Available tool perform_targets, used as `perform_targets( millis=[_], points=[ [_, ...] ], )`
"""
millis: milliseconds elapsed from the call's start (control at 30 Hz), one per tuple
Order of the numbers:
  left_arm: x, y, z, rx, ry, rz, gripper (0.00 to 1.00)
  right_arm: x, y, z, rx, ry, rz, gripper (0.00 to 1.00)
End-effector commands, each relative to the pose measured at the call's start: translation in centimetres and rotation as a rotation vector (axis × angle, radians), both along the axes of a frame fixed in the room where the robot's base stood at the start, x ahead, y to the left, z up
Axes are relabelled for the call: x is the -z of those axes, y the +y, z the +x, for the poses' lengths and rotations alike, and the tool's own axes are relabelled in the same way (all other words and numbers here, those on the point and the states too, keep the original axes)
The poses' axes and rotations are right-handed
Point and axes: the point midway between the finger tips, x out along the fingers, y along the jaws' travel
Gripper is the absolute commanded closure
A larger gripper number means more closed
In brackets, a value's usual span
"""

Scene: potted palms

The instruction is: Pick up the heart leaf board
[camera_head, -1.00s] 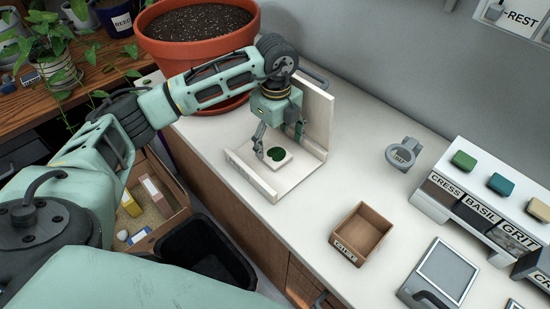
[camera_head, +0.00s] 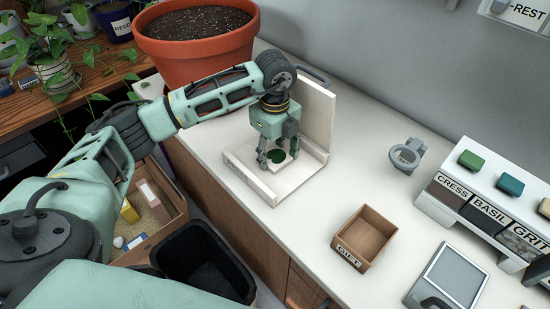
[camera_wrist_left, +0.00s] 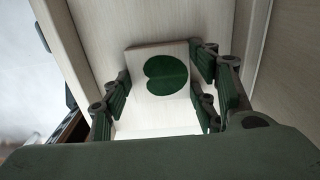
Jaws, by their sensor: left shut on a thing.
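The heart leaf board is a small pale square with a dark green heart-shaped leaf (camera_head: 276,156), also seen in the left wrist view (camera_wrist_left: 160,110). It sits within a cream stand (camera_head: 316,150) that has a tall back panel and a low front lip. My left gripper (camera_head: 277,158) reaches down over the board. In the left wrist view its fingers (camera_wrist_left: 163,95) close on the board's opposite side edges. Whether the board still touches the stand's floor is hard to tell. My right gripper is not in view.
A large terracotta pot (camera_head: 197,50) stands behind my left arm. A wooden GIFT box (camera_head: 364,238), a grey ring holder (camera_head: 406,156) and a rack of labelled bins (camera_head: 478,205) stand to the right. The white counter between the stand and the GIFT box is clear.

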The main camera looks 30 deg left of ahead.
Motion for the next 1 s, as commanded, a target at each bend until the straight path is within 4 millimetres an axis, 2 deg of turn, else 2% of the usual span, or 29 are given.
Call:
perform_targets(
  millis=[100, 367, 567, 667, 767, 1000],
  points=[
    [0.0, 0.0, 0.0, 0.0, 0.0, 0.0, 0.7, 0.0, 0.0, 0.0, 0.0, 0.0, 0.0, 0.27],
    [-0.1, 0.0, 0.0, 0.0, 0.0, 0.0, 0.7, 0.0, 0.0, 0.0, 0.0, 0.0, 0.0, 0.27],
    [-1.5, 0.0, 0.1, 0.0, -0.002, -0.001, 0.7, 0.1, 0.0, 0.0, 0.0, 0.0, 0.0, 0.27],
    [-3.1, 0.0, 0.1, 0.0, -0.003, 0.0, 0.7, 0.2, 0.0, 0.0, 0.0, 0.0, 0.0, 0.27],
    [-5.5, 0.0, 0.2, 0.0, -0.007, -0.001, 0.7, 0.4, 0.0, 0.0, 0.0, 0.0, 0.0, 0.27],
    [-12.9, 0.0, 0.2, 0.0, -0.007, 0.0, 0.7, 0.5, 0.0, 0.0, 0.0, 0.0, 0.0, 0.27]
  ],
)
